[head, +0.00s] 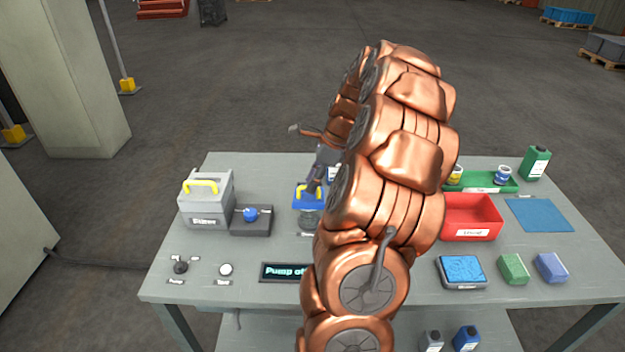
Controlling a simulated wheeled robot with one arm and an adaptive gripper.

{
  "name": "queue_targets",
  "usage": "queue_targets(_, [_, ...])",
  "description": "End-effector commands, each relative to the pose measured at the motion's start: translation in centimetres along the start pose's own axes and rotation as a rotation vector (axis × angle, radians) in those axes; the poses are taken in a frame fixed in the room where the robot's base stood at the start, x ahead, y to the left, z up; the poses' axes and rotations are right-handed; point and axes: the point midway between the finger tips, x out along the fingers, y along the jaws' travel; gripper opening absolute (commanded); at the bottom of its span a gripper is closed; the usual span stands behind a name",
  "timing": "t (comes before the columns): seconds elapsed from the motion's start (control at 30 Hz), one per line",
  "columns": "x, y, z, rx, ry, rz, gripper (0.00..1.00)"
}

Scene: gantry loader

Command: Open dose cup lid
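The dose cup (308,221) stands at the middle of the table, left of my arm. Its blue lid (299,203) with a yellow handle (303,188) appears to lie flat on top. My gripper (314,185) is dark grey and reaches down over the lid, right at the handle. Whether its fingers touch or grip the handle is not clear, and the finger gap is too small to see. My copper-coloured arm covers the table just right of the cup.
A grey filter box (206,207) with a yellow handle and a dark box with a blue knob (250,214) stand left of the cup. A display (284,271) is in front. Right of my arm are a red bin (497,222), a green tray (491,188) and sponges.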

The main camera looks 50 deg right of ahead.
Motion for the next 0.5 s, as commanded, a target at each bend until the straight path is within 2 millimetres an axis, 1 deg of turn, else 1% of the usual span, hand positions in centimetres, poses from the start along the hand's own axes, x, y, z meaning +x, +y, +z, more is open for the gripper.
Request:
queue_targets(0.27, [0.15, 0.02, 0.01, -0.001, 0.000, 0.000, 0.37])
queue_targets(0.5, [0.15, 0.03, 0.00, -0.001, 0.000, 0.001, 0.13])
